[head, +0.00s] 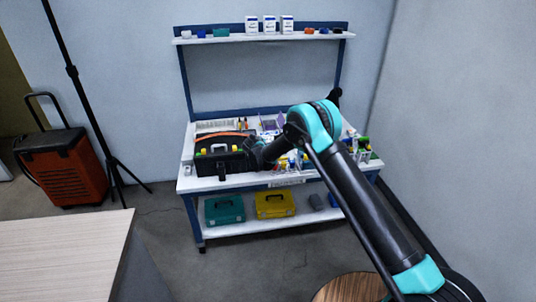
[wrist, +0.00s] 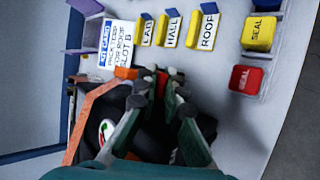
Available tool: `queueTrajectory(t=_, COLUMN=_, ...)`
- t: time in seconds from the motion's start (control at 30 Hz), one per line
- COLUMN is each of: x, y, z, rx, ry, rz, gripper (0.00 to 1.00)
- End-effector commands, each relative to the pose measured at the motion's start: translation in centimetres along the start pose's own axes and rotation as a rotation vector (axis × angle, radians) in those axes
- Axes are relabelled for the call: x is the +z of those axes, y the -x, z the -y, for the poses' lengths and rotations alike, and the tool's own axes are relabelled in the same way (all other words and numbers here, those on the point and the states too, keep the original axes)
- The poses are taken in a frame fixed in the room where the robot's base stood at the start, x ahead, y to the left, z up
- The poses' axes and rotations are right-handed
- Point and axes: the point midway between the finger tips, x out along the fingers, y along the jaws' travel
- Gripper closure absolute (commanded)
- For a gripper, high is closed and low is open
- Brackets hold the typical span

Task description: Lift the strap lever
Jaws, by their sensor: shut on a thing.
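A black case (head: 207,164) stands on the left part of the workbench, with an orange strap (head: 222,134) over it. In the wrist view the strap (wrist: 88,118) runs along the black case (wrist: 150,149) and ends near a small orange block (wrist: 126,73). My gripper (head: 254,150) is at the right end of the case. In the wrist view my gripper (wrist: 161,84) is shut on a small reddish piece (wrist: 162,79), which appears to be the strap lever; the fingers hide most of it.
Yellow label blocks (wrist: 171,30) and a white card (wrist: 115,44) stand in a row beyond the fingertips. A yellow SEAL block (wrist: 259,33) and a red one (wrist: 245,79) are at the right. Small items crowd the bench right of my gripper.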

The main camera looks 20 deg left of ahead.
Motion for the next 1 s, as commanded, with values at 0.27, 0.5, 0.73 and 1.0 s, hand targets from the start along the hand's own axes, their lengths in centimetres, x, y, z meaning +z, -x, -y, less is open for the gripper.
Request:
queueTrajectory(t=0.27, x=-0.02, y=-0.07, z=-0.61, rx=-0.096, ry=0.040, rz=0.000, gripper=1.00)
queueTrajectory(t=0.5, x=-0.03, y=-0.10, z=-0.69, rx=-0.120, ry=0.050, rz=0.000, gripper=1.00)
queueTrajectory(t=0.73, x=-0.03, y=-0.11, z=-0.70, rx=-0.120, ry=0.050, rz=0.000, gripper=1.00)
queueTrajectory(t=1.0, x=-0.01, y=-0.11, z=-0.71, rx=-0.120, ry=0.049, rz=0.001, gripper=0.71)
